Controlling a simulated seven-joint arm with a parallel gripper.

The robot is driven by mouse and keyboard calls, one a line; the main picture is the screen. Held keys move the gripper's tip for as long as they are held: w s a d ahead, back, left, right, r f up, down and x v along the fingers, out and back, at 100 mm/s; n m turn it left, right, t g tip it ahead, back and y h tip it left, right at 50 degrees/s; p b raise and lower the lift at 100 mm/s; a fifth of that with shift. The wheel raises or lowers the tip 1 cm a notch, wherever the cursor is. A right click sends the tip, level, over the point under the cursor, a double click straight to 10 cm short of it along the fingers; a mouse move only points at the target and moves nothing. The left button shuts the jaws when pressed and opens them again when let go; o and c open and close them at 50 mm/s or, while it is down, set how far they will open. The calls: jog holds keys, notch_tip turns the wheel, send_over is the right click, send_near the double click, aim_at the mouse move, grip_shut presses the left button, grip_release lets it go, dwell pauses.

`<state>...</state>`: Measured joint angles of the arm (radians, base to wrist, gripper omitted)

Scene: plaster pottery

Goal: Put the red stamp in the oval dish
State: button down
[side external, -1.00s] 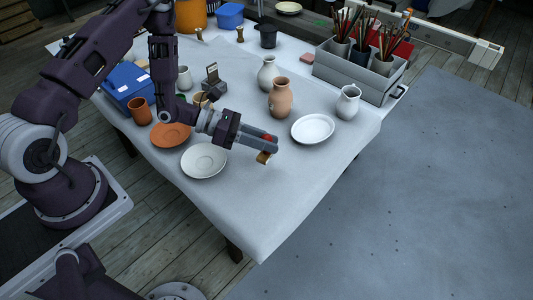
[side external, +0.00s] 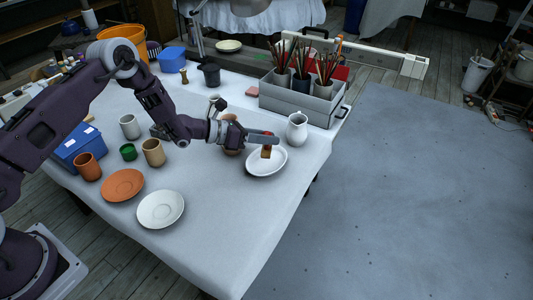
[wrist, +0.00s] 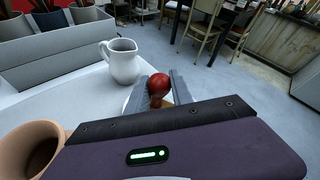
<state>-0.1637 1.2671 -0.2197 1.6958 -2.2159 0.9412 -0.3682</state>
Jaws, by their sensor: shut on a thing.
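My gripper (side external: 268,139) is shut on the red stamp (side external: 266,152), whose lower part is tan and hangs below the fingers. In the wrist view, the stamp's round red knob (wrist: 158,84) shows between the two fingers (wrist: 163,94). The white oval dish (side external: 259,171) lies on the table, and the stamp is over it in the side view. I cannot tell whether the stamp touches the dish. In the wrist view, most of the dish is hidden behind my gripper.
A white jug (side external: 297,130) stands close beside the dish on the right. A terracotta vase (side external: 229,149) is partly hidden behind my gripper. A grey box with brushes (side external: 318,107) stands behind. A cream plate (side external: 160,209) and an orange plate (side external: 122,185) lie to the left.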

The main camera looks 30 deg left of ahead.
aim_at(267, 148)
notch_tip(267, 148, down, 5)
jog(key=shift+r, duration=0.1)
jog(key=c, duration=1.1)
grip_release()
jog(key=shift+f, duration=0.2)
